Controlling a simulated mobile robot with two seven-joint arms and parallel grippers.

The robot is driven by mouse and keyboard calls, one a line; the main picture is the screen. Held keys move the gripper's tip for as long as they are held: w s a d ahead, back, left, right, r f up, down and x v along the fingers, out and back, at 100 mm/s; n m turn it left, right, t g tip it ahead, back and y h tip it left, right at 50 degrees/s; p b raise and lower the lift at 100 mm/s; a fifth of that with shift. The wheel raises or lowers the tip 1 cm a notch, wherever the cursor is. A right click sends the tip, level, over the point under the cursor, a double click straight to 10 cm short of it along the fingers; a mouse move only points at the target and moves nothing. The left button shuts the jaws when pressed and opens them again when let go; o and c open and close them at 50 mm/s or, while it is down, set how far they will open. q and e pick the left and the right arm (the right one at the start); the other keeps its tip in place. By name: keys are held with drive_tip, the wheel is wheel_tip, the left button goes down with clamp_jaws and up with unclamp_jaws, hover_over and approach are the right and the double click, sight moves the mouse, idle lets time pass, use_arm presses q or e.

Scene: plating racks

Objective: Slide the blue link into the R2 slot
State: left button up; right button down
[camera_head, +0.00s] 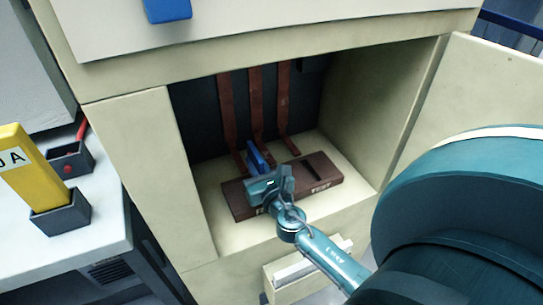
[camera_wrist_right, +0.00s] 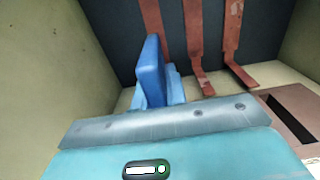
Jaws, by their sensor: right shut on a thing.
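The blue link (camera_head: 257,158) stands upright over the left part of the brown slotted rack (camera_head: 325,186) inside the open cabinet. My right gripper (camera_head: 260,170) is shut on the blue link, which also rises between the fingers in the right wrist view (camera_wrist_right: 151,72). The link's lower end is hidden by the gripper, so I cannot tell whether it is in a slot. A dark slot shows at the rack's right end, and it shows in the wrist view too (camera_wrist_right: 292,120). The labels on the rack's front are too small to read surely. My left gripper is not in view.
Several reddish-brown strips (camera_head: 256,105) hang down the cabinet's dark back wall behind the rack. The cabinet's side walls (camera_head: 375,125) close in the space. A yellow block (camera_head: 30,165) stands in a dark holder (camera_head: 62,216) on the side counter at left.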

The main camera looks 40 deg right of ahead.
drive_tip(key=shift+w+a+r, duration=0.1)
drive_tip(key=shift+a, duration=0.3)
